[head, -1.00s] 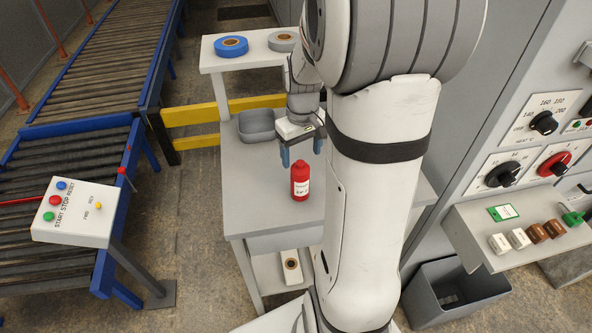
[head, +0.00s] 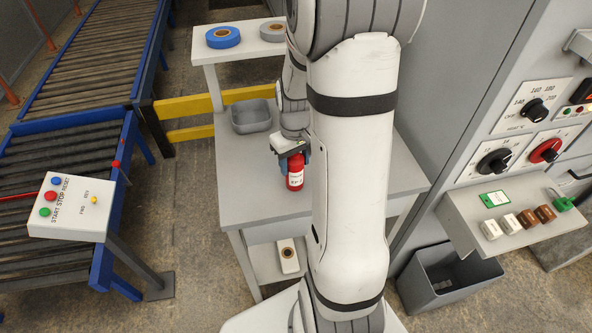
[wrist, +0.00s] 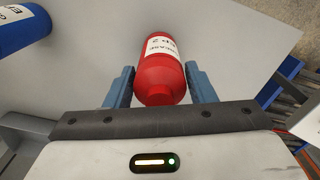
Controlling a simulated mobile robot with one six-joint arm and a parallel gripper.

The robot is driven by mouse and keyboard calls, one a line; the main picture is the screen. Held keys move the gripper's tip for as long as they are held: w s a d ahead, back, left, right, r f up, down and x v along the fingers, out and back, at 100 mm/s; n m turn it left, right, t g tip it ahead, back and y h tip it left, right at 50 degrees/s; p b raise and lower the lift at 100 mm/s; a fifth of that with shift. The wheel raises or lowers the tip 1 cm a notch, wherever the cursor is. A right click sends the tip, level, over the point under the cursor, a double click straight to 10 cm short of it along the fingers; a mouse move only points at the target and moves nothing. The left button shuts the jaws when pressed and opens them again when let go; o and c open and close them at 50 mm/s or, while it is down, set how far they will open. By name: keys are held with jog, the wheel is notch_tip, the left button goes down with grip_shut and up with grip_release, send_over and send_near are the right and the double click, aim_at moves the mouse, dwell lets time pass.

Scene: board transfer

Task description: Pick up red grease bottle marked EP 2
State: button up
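The red bottle (head: 295,182) stands on the grey table. Its white label, partly readable as GREASE EP 2, shows in the wrist view, where the bottle (wrist: 160,73) lies between my fingers. My gripper (head: 294,157) is at the bottle's upper part. In the wrist view the blue fingers of my gripper (wrist: 160,84) flank the bottle on both sides, with little or no gap. I cannot tell whether they press on it. A blue labelled object (wrist: 22,28) shows at the upper left of the wrist view.
A grey bin (head: 250,117) sits on the table (head: 252,204) behind my gripper. Blue and grey tape rolls lie on the raised shelf (head: 240,48). A conveyor (head: 60,170) with a button box (head: 72,207) is left. A control panel (head: 520,125) is right. My arm hides part of the table.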

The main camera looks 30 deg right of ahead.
jog(key=c, duration=0.7)
jog(key=shift+c, duration=0.2)
jog(key=shift+r, duration=0.15)
